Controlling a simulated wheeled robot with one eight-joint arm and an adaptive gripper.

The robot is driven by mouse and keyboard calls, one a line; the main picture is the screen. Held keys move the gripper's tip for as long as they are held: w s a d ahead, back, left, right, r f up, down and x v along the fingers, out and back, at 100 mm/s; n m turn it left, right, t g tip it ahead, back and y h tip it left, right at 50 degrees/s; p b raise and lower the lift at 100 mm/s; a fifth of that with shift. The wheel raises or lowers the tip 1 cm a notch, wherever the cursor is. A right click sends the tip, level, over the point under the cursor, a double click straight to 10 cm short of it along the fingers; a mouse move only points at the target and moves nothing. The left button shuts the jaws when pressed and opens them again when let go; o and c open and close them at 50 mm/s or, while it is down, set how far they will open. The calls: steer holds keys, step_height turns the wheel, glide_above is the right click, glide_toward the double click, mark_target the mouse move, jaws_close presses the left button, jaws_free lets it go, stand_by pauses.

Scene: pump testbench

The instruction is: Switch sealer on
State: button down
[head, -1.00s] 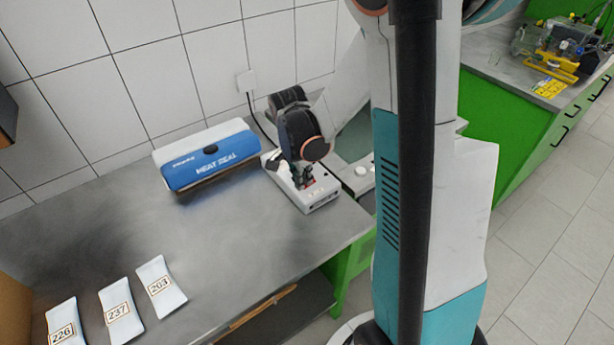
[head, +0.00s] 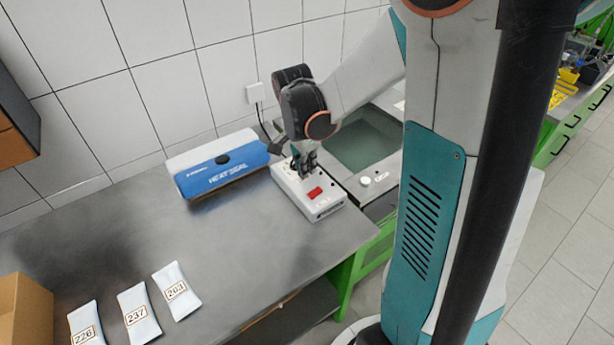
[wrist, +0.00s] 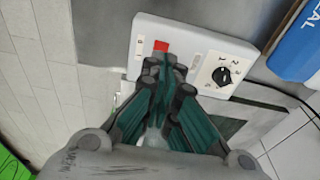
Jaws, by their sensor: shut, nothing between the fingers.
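The sealer is a blue and white unit marked HEAT SEAL (head: 225,168), against the wall in the head view; its blue edge also shows in the wrist view (wrist: 300,48). Beside it, on the bench, sits a white control box (head: 326,207) with a bright red switch (head: 315,193). In the wrist view the box (wrist: 193,38) shows the red switch (wrist: 160,46) and a black dial (wrist: 222,74). My gripper (head: 306,174) is shut and empty, fingertips pointing down over the box, just behind the switch. Whether they touch the box cannot be told.
White pouches numbered 226, 237 and 263 (head: 176,291) lie at the front left of the metal bench (head: 120,235). A cardboard box (head: 25,310) stands at the left edge. A sunken basin (head: 368,140) lies right of the control box. The bench middle is clear.

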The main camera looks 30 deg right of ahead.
steer(key=r, duration=0.4)
steer(key=shift+a+p, duration=0.4)
steer(key=s+a+r+n+t+y, duration=0.1)
steer(key=a+r+n+t, duration=0.25)
steer(key=a, duration=0.25)
steer(key=s+a+r+n+t, duration=0.2)
steer(key=a+r+n, duration=0.25)
steer(key=a, duration=0.25)
steer(key=s+f+n+t+b, duration=0.1)
steer(key=s+n+b, duration=0.3)
steer(key=s+n, duration=0.5)
steer(key=shift+s+f+n+t+b, duration=0.3)
steer(key=shift+s+f+t+b, duration=0.1)
steer(key=shift+s+f, duration=0.35)
steer(key=shift+w, duration=0.15)
